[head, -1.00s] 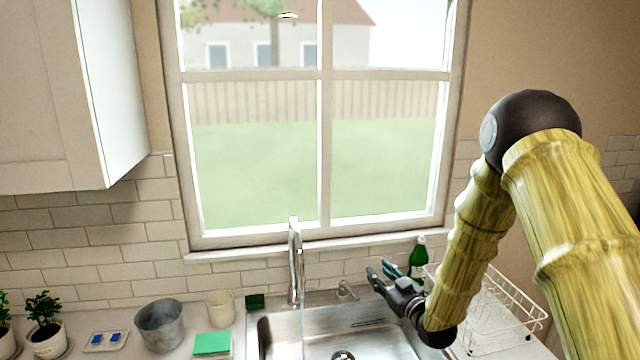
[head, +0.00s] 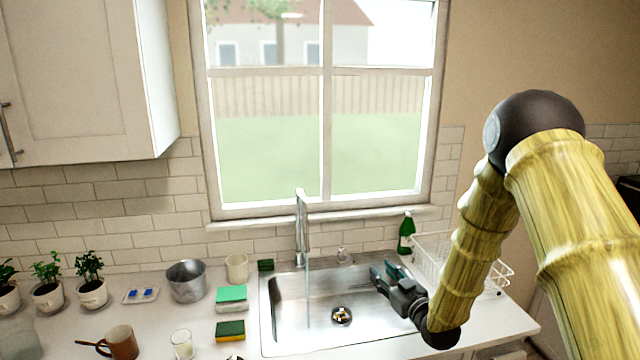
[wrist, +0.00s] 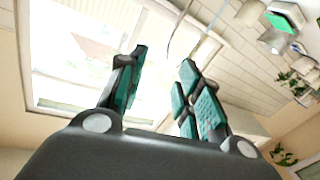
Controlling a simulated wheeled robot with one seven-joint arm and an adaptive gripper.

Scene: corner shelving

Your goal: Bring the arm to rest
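My arm, with yellow bamboo-like links, comes in from the right in the head view, bent at a dark joint. My gripper (head: 384,278) hangs at its lower end, in front of the right part of the steel sink (head: 285,335) in the picture. In the wrist view my gripper (wrist: 166,68) has its two teal-padded fingers apart with nothing between them. The wrist view looks toward the window and the tiled wall.
A faucet (head: 301,230) stands behind the sink, with a thin stream below it. A green bottle (head: 405,236) and a white dish rack (head: 432,262) are near my gripper. Left on the counter are sponges (head: 231,294), a metal pot (head: 187,282), a mug (head: 122,343) and plants (head: 91,290).

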